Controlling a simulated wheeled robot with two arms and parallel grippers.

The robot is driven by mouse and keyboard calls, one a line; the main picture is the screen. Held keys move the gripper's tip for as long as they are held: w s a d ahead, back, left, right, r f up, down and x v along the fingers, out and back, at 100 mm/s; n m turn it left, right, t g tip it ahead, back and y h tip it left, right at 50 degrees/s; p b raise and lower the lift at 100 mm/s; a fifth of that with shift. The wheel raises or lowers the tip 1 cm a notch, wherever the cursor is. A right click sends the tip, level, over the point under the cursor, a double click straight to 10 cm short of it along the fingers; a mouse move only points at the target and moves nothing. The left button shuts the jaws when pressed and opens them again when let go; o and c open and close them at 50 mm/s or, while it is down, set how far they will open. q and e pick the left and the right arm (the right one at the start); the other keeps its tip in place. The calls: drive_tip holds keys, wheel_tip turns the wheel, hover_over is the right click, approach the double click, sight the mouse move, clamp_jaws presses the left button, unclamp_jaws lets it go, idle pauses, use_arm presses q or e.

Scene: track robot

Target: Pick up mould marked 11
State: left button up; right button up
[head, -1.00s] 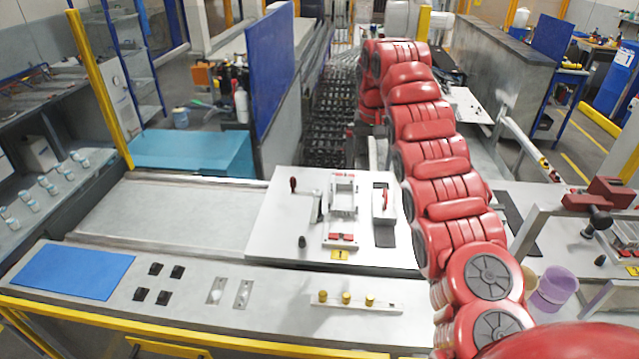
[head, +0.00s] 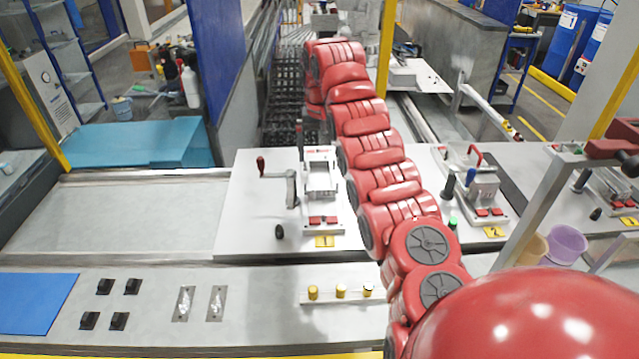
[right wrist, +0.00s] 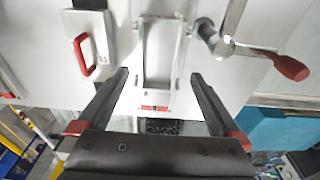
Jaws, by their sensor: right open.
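No marking 11 is readable in either view, so I cannot tell which piece is that mould. A grey clamp fixture (head: 321,178) with a crank handle and red buttons stands on a white table, behind a yellow tag reading 1 (head: 325,241). My right gripper (right wrist: 158,75) is open and empty in the right wrist view. Its two dark fingers are spread over a grey metal frame (right wrist: 160,55) with a red part at its end; I cannot tell the height of the gap. In the head view my red right arm hides part of the table. My left gripper is not in view.
A second fixture (head: 482,185) with a yellow tag 2 (head: 494,232) stands right of my arm. Two metal plates (head: 183,303), black blocks (head: 105,286) and a blue mat (head: 36,303) lie on the front bench. A purple bucket (head: 567,244) stands at right. The grey left tabletop is bare.

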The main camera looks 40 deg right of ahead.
sight(320, 180)
drive_tip(key=shift+f+p, duration=0.4)
drive_tip(key=shift+f, duration=1.05)
drive_tip(key=f+p, duration=0.2)
drive_tip(key=f, duration=0.1)
drive_tip(key=w+f+p, duration=0.1)
drive_tip(key=shift+d+f+p, duration=0.2)
drive_tip(key=shift+d+p, duration=0.15)
drive_tip(key=shift+f, duration=0.45)
clamp_jaws()
